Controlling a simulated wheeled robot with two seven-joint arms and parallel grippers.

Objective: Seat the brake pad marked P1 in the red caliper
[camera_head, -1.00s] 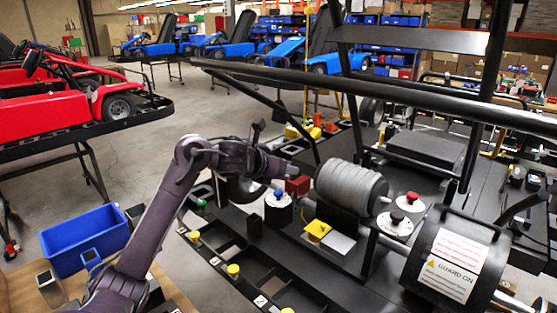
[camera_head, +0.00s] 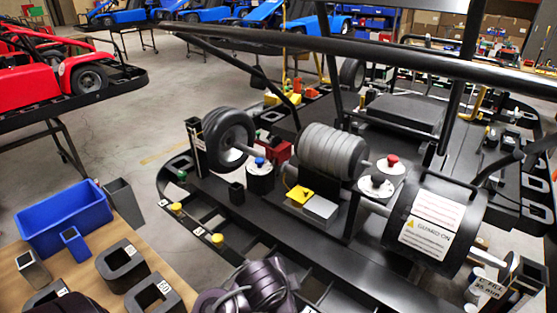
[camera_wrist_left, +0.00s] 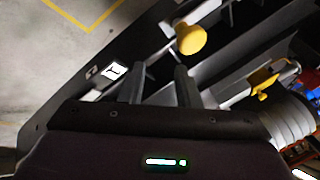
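The red caliper (camera_head: 278,151) sits behind the shaft, between the black wheel (camera_head: 228,140) and the grey ribbed cylinder (camera_head: 330,152). I cannot make out its slot. I cannot pick out a pad marked P1; the small labels are unreadable. My left arm (camera_head: 262,283) shows folded at the bottom of the head view, and its fingertips cannot be made out there. In the left wrist view my left gripper (camera_wrist_left: 160,82) has its two fingers apart, with nothing seen between them. It is near a yellow knob (camera_wrist_left: 190,39). My right gripper is not in view.
A wooden table (camera_head: 108,236) at lower left carries a blue bin (camera_head: 63,218) and several dark labelled blocks, one near the middle (camera_head: 122,267). A black guard drum (camera_head: 400,235) stands at right.

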